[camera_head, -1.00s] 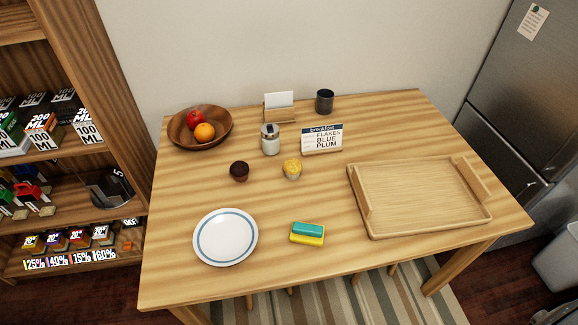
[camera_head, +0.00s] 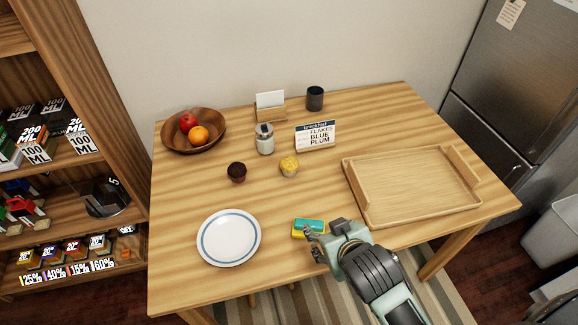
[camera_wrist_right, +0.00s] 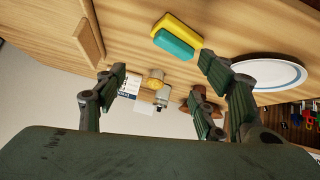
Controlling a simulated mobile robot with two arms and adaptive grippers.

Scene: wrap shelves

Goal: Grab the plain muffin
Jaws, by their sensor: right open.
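The plain muffin (camera_head: 289,167), with a yellow top, stands upright near the middle of the wooden table (camera_head: 180,285). The dark chocolate muffin (camera_head: 237,173) stands to its left. My right gripper (camera_head: 324,235) is open and empty over the table's front part, beside the sponge and nearer the front edge than the plain muffin. In the right wrist view, the plain muffin (camera_wrist_right: 153,83) shows beyond the gap between the two spread fingers, apart from both. My left gripper is not in view.
A teal and yellow sponge (camera_head: 309,225) lies just ahead of the right gripper. A glass jar (camera_head: 265,140) and a breakfast sign (camera_head: 316,136) stand behind the muffins. A plate (camera_head: 229,238) is at left, a wooden tray (camera_head: 410,185) at right. Bare table lies between sponge and plain muffin.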

